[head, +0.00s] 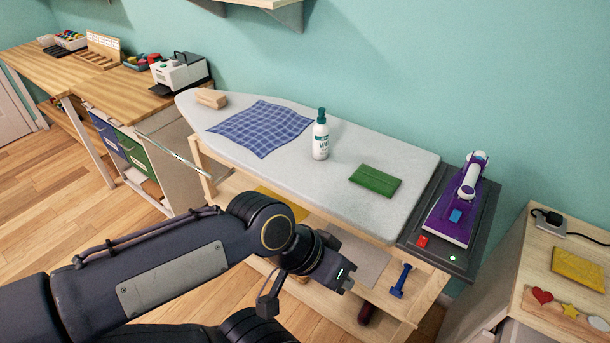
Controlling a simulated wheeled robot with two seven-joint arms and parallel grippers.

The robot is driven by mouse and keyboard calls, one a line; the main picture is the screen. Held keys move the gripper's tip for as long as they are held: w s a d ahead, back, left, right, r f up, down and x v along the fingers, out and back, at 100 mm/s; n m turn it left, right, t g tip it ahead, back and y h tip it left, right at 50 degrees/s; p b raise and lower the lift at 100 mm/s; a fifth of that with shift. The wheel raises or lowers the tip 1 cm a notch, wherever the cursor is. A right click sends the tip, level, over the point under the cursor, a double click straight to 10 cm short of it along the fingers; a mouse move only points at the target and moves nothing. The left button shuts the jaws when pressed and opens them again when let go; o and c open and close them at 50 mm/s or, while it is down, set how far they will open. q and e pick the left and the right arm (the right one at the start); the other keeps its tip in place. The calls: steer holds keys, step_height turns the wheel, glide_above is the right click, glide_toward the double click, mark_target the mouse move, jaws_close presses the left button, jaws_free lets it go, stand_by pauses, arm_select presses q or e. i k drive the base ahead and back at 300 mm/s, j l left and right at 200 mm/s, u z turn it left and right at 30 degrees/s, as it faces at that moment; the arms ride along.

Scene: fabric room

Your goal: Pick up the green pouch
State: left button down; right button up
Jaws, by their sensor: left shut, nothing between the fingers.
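The green pouch (375,181) lies flat near the right end of the grey-white ironing board (335,190). It is a small dark green rectangle with a seam across it, and nothing covers it. My left gripper (341,277) is shut and empty. In the picture it shows below the pouch, in front of the board's near edge and apart from the pouch. My right gripper is not in view.
A white pump bottle (320,136) stands left of the pouch, by a blue checked cloth (260,128) and a wooden block (211,98). A purple iron (463,205) rests on a dark tray at the right. A lower shelf holds a blue tool (401,280).

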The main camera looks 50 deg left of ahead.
mark_target(379, 182)
steer(key=u, duration=1.15)
steer(key=i+j+u, duration=0.3)
steer(key=i+j, duration=0.45)
